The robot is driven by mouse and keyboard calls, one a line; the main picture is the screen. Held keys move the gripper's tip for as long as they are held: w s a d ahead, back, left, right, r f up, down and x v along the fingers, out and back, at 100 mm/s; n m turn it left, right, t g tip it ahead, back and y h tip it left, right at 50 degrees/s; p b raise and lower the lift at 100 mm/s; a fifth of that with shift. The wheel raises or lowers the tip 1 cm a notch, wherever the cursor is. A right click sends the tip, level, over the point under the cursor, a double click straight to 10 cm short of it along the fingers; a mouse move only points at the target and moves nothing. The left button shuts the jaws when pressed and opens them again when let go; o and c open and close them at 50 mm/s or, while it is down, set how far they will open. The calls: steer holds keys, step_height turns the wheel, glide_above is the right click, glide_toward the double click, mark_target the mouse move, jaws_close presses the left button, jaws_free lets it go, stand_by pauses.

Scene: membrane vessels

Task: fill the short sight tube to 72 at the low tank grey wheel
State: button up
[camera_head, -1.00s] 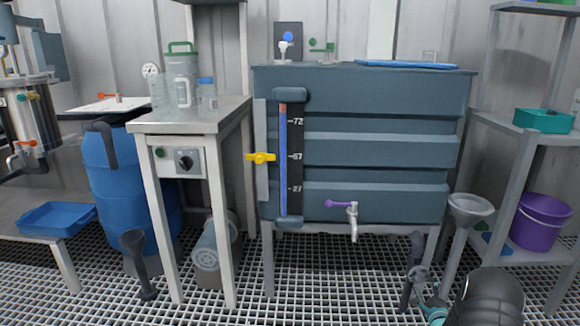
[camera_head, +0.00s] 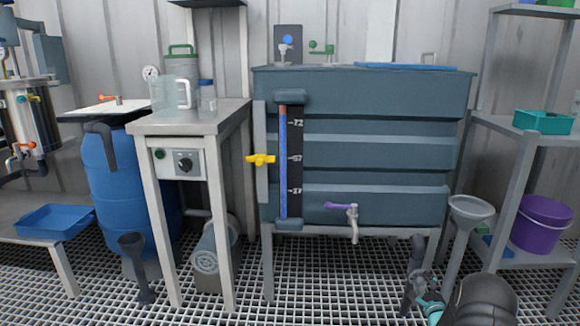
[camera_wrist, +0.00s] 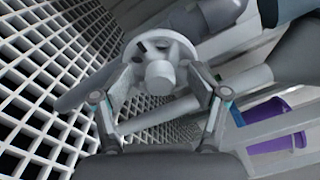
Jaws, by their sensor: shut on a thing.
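The sight tube (camera_head: 283,165) stands upright on the front of the grey-blue tank (camera_head: 375,90). My gripper (camera_head: 430,303) is low at the right, below the tank. In the wrist view my gripper (camera_wrist: 160,112) has its fingers on both sides of a grey wheel (camera_wrist: 160,52) with a round hub, shut on it.
A yellow handle (camera_head: 260,159) sits left of the tube, and a purple-handled tap (camera_head: 350,210) is on the tank front. A grey funnel (camera_head: 471,208) stands near my arm. A purple bucket (camera_head: 540,223) is on the right shelf. Grating floor (camera_head: 330,275) lies open under the tank.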

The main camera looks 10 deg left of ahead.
steer(key=shift+w+r, duration=0.15)
steer(key=shift+o, duration=0.2)
steer(key=n, duration=0.3)
steer(key=shift+n, duration=0.4)
steer(key=n, duration=0.7)
steer(key=shift+r+n, duration=0.1)
steer(key=shift+n, duration=0.2)
steer(key=n, duration=1.5)
steer(key=shift+n, duration=0.3)
steer(key=n, duration=0.3)
steer(key=shift+n, duration=0.4)
steer(key=shift+a, duration=0.1)
steer(key=shift+c, duration=0.3)
stand_by(3.1)
